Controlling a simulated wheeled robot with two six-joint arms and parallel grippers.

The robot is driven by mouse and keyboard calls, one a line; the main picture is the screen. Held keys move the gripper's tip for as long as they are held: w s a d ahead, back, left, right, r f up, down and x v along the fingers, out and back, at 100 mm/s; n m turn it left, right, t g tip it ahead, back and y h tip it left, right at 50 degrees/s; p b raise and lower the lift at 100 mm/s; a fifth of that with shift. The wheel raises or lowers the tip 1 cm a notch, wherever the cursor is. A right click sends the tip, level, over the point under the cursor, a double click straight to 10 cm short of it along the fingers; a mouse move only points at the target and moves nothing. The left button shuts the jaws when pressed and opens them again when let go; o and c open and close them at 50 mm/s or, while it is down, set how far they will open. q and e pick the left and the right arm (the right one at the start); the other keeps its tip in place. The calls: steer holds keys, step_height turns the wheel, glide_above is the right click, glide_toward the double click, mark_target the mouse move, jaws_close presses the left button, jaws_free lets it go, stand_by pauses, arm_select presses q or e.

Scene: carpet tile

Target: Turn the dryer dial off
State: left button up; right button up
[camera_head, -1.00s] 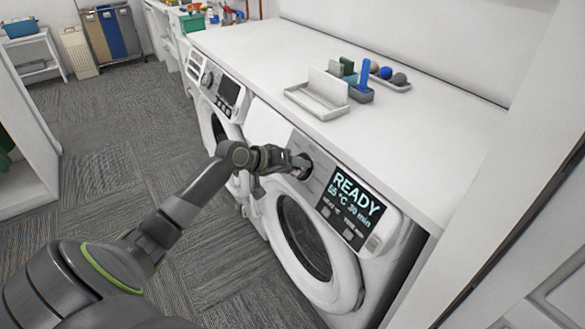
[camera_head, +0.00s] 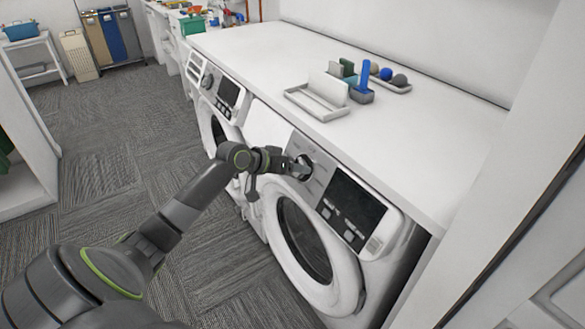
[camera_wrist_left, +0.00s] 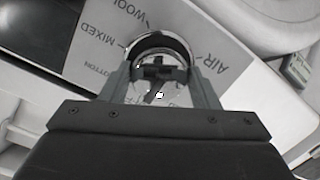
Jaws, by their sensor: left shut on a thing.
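The dryer (camera_head: 335,272) is the nearer white front-loading machine under the counter. Its display (camera_head: 352,207) is dark. The dial (camera_head: 303,168) sits on the panel left of the display. My left gripper (camera_head: 297,168) is shut on the dial, and its fingers partly hide it. In the left wrist view the dial (camera_wrist_left: 158,42) shows between the two fingers, with the words WOOL, MIXED, COTTON and AIR printed around it. The dial's pointer is too hidden to read. My right gripper is not in view.
A second white machine (camera_head: 222,105) stands beyond the dryer. The white counter (camera_head: 430,140) above holds a white tray (camera_head: 316,103), a blue brush-like item (camera_head: 362,82) and several small balls. The carpet floor (camera_head: 100,150) at left is clear.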

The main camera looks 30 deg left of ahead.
arm_select(q)
steer(key=shift+f, duration=0.1)
steer(key=o, duration=1)
steer(key=shift+p+v, duration=0.55)
steer(key=shift+v, duration=8.25)
